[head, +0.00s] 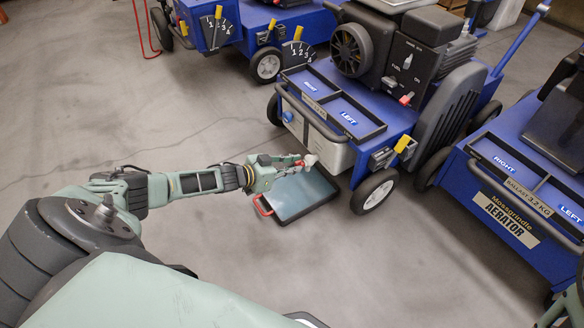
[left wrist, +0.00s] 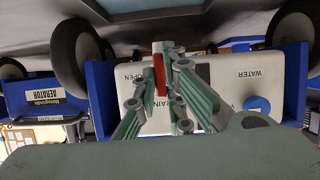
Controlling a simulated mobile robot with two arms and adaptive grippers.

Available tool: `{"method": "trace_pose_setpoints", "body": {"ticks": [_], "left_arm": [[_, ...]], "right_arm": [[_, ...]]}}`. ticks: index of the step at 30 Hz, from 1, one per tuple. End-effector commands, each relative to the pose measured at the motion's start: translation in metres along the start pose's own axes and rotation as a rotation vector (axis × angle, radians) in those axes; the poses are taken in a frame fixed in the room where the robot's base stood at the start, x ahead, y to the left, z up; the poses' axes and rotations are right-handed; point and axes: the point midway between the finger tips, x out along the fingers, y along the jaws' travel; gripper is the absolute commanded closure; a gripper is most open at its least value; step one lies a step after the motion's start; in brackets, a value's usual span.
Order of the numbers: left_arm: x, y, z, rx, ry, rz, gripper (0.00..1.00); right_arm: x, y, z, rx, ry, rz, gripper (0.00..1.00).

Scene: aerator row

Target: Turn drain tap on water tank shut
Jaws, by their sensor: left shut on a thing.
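The silver-white water tank (head: 322,150) sits low on the blue aerator, beneath its trays. It also shows upside down in the left wrist view (left wrist: 218,75), with a blue cap (left wrist: 257,106) and the words WATER, OPEN and part of DRAIN. My left gripper (head: 300,164) is in front of the tank. In the left wrist view its fingers (left wrist: 162,62) are closed around the drain tap's red handle (left wrist: 159,76). A pale piece stands beside the red. The fingers hide part of the lettering, and I cannot tell the handle's exact setting. My right gripper is not in view.
A flat drip pan (head: 300,200) with a red handle lies on the floor below the tank. A wheel (head: 374,193) stands right of it. Another aerator (head: 510,205) is close on the right, and more stand behind. The floor at left is open.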

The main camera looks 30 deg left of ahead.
Motion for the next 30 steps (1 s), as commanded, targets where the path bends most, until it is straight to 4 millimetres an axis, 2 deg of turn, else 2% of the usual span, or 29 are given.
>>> {"method": "trace_pose_setpoints", "body": {"ticks": [3,4,10,22,26,30], "left_arm": [[0.0,0.0,0.0,-0.004,0.0,-0.001,1.0],[0.0,0.0,0.0,-0.004,0.001,-0.001,0.88],[0.0,0.0,0.0,-0.002,0.001,-0.001,0.72],[-0.006,0.0,0.0,-0.002,0.0,-0.001,0.72],[-0.023,-0.001,0.002,-0.002,-0.002,-0.001,0.72],[-0.049,0.0,0.002,-0.002,-0.003,0.0,0.72]], "right_arm": [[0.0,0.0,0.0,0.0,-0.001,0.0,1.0],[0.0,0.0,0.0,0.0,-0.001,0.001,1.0],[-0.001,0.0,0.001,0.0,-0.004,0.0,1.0],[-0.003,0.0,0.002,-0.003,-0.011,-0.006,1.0],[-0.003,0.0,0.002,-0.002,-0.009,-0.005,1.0],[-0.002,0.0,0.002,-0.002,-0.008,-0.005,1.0]]}}
